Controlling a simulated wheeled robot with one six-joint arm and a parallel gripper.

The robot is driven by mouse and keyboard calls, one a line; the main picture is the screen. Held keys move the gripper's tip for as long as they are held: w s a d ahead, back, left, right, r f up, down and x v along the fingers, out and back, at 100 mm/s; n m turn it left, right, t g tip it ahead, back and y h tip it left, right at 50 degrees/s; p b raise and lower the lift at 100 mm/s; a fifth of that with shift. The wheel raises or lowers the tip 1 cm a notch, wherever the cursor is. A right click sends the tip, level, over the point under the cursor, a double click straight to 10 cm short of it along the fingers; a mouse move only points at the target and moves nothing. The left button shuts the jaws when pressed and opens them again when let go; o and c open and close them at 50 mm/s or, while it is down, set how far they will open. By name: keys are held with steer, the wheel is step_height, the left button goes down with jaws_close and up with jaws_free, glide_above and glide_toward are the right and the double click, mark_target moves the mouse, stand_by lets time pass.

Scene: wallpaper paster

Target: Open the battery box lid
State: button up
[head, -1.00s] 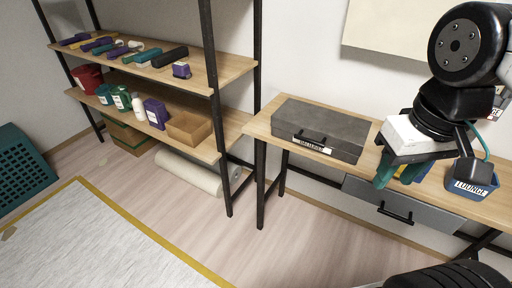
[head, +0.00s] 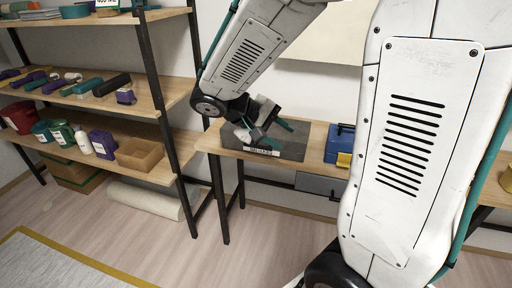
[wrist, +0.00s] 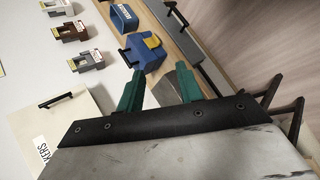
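In the wrist view the two teal fingers of my gripper (wrist: 160,88) stand apart. A grey surface shows between them, and nothing is visibly held. Whether the fingers touch the box cannot be told.
A blue box with a yellow latch (head: 339,145) stands to the right on the table. A blue bin (wrist: 124,18) is beyond it. A grey drawer (head: 318,185) hangs under the tabletop. A loaded shelf (head: 150,92) stands at left. My arm covers much of the right side.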

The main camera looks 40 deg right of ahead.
steer(key=w+f+n+t+h, duration=0.5)
steer(key=w+f+t+h, duration=0.15)
steer(key=w+f, duration=1.1)
steer(key=shift+y, duration=0.45)
steer(key=x, duration=0.7)
steer(key=shift+w+d, duration=0.35)
steer(key=shift+w, duration=0.1)
steer(key=shift+r, duration=0.1)
jaws_close()
